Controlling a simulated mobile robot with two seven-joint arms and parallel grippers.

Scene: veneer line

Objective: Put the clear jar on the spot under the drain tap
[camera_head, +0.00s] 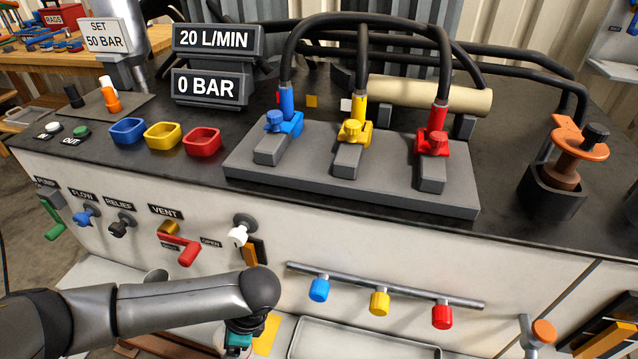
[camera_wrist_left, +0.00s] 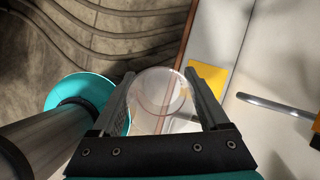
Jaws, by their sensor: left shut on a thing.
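The clear jar (camera_wrist_left: 162,97) is between the two fingers of my left gripper (camera_wrist_left: 160,76) in the left wrist view, and the gripper is shut on it. The yellow spot (camera_head: 267,334) also shows low in the head view, beside my left wrist. My right gripper is out of view.
A rail with blue, yellow and red caps (camera_head: 380,303) crosses the cabinet front, right of my arm. A grey tray (camera_head: 365,330) lies below it. A red vent lever (camera_head: 182,249) sticks out above my forearm. A teal round thing (camera_wrist_left: 82,95) is left of the gripper.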

